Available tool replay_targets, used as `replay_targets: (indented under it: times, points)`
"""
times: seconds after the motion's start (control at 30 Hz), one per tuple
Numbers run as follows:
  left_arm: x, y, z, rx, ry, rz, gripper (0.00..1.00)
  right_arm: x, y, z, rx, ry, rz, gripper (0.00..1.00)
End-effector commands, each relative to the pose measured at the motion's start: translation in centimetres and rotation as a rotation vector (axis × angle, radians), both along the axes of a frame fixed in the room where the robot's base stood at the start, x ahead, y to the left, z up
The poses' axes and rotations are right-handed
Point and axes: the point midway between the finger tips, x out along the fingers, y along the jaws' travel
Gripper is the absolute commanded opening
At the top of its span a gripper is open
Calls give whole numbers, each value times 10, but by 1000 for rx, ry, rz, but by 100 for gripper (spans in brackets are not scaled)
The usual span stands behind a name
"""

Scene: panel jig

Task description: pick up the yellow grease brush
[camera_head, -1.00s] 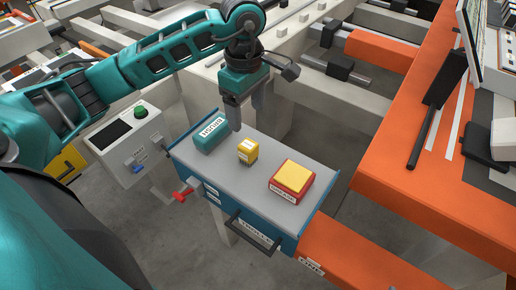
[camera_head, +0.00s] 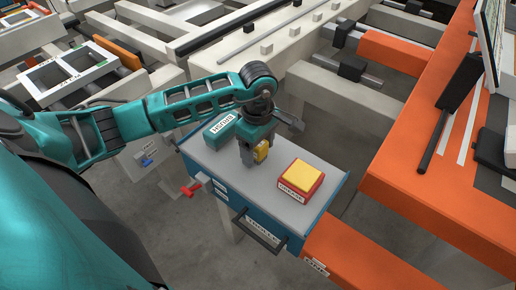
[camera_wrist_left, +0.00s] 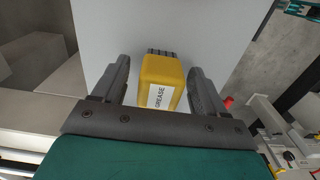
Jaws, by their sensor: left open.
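The yellow grease brush (camera_head: 262,151) stands on the grey top of a blue cabinet (camera_head: 225,172), partly hidden by my left gripper (camera_head: 256,160) in the head view. In the left wrist view the brush (camera_wrist_left: 161,82) shows a white GREASE label and dark bristles at its far end. My left gripper (camera_wrist_left: 161,92) is open, with one finger on each side of the brush. A gap shows between each finger and the brush. My right gripper is not in view.
A teal box labelled BRUSH (camera_head: 220,130) sits left of my gripper on the cabinet top. A red GREASE box with a yellow top (camera_head: 300,179) sits to the right. A dark drawer handle (camera_head: 258,230) juts from the front. Orange beams (camera_head: 420,180) stand at right.

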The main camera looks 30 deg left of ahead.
Motion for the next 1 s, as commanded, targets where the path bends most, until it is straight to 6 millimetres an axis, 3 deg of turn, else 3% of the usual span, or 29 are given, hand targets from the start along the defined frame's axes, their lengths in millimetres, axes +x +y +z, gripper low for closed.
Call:
replay_targets:
  times: [0.17, 0.73, 1.0]
  points:
    - [0, 0, 0, 0, -1, 0, 72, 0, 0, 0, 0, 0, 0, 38]
    - [0, 0, 1, 0, -1, 0, 18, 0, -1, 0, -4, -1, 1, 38]
    - [1, 0, 2, 0, -1, 0, 16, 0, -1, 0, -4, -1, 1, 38]
